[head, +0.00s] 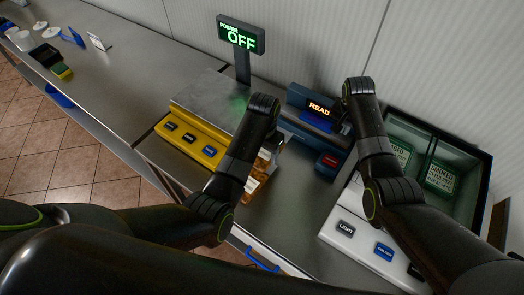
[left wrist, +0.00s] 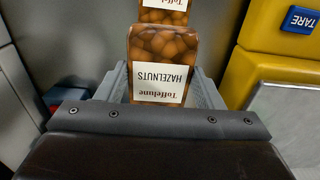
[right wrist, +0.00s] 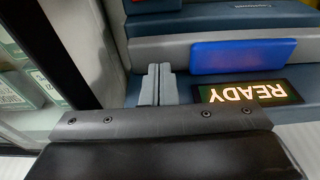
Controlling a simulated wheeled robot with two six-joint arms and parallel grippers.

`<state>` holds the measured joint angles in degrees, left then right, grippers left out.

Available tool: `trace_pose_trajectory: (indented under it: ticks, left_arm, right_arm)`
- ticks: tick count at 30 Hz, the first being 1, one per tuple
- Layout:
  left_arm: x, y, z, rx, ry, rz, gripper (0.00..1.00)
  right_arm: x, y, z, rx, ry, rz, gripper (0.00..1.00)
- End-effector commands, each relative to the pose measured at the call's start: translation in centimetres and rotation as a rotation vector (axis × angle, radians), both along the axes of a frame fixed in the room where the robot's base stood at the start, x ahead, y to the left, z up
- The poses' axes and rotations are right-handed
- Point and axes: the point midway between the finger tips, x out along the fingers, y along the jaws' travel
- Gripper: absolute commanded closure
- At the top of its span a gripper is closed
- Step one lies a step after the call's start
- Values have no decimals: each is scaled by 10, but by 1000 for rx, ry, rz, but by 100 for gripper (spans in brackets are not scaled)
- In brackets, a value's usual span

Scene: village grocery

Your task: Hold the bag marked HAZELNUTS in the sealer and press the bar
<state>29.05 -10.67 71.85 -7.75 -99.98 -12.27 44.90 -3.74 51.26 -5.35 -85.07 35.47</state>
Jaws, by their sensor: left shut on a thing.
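The HAZELNUTS bag (left wrist: 160,55), brown nuts with a white label, is between the fingers of my left gripper (left wrist: 163,88), which is shut on it. In the head view the bag (head: 254,188) is partly hidden by my left arm, left of and in front of the sealer. The sealer (head: 291,126) is dark blue with a lit READY display and a blue bar (right wrist: 243,56). My right gripper (right wrist: 155,84) is shut and empty, its fingers together beside the blue bar and display. Whether it touches the sealer cannot be told.
A second matching bag (left wrist: 164,12) shows beyond the held one. A yellow scale (head: 188,143), its display (head: 241,36) reading POWER OFF, stands left of the sealer. A white device (head: 345,228) with buttons and a glass-sided case (head: 455,150) stand right. The left counter has free room.

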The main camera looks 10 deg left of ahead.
Motion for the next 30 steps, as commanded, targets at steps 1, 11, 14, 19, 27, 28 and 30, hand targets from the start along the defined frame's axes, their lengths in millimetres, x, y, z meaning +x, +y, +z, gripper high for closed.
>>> trace_pose_trajectory:
  ticks: [1, 11, 14, 19, 27, 28, 30]
  left_arm:
    - [5, -1, -1, 2, -1, 0, 68]
    - [30, -12, -12, 1, 1, 0, 68]
    - [38, -15, -16, 2, 0, 1, 68]
    - [53, -21, -17, 1, -2, 0, 68]
    - [73, -30, -18, 2, -1, -1, 68]
    - [75, -31, -18, 2, 0, -1, 68]
    - [79, -33, -18, 1, 1, -2, 68]
  right_arm:
    - [0, 0, 0, 0, 0, 0, 100]
    - [0, 0, 0, 0, 0, 0, 100]
    - [0, 0, 0, 0, 0, 0, 100]
    - [0, 0, 0, 0, 0, 0, 100]
    - [0, 0, 0, 0, 0, 0, 100]
    - [0, 0, 0, 0, 0, 0, 100]
    - [0, 0, 0, 0, 0, 0, 100]
